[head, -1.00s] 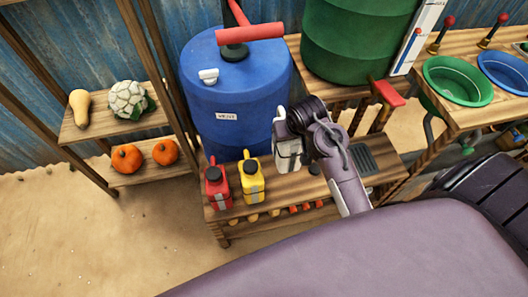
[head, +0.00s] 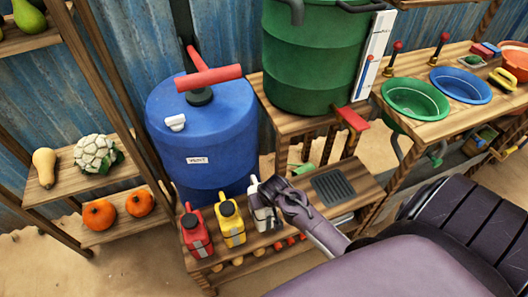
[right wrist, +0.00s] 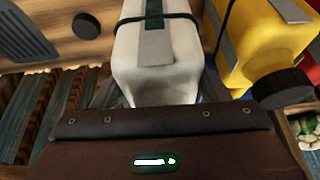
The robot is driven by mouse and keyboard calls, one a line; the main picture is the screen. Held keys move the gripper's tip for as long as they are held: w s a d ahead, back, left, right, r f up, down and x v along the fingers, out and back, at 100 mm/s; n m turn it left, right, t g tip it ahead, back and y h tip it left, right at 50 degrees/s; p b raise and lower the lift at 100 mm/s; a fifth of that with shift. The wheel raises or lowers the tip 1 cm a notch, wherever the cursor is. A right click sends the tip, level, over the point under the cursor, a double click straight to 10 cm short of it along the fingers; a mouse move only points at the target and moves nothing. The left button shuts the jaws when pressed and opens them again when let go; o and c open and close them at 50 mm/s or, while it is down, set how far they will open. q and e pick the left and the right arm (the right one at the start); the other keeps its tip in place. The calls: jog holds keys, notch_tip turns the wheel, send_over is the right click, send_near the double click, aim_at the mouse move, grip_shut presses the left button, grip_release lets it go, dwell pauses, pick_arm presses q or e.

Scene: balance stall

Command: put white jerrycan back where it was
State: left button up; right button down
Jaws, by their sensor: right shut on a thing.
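The white jerrycan (head: 262,213) is upright at the low wooden bench, to the right of the yellow jerrycan (head: 231,222). My right gripper (head: 272,193) is shut on it from the right side and partly hides it. In the right wrist view the white jerrycan (right wrist: 158,62) fills the middle, with a dark band around it, and the yellow jerrycan (right wrist: 258,45) is close beside it. I cannot tell whether its base touches the bench top. My left gripper is not in view.
A red jerrycan (head: 196,234) stands left of the yellow one. A dark ribbed mat (head: 333,187) lies on the bench (head: 300,222) to the right. A blue barrel (head: 205,135) stands behind, and a green barrel (head: 318,60) is on a stand at the back right.

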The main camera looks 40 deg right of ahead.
jog(key=shift+w+f, duration=0.1)
jog(key=shift+f, duration=1.55)
jog(key=shift+c, duration=1.1)
grip_release()
jog(key=shift+f, duration=0.1)
jog(key=p+v, duration=0.1)
jog(key=v, duration=1.1)
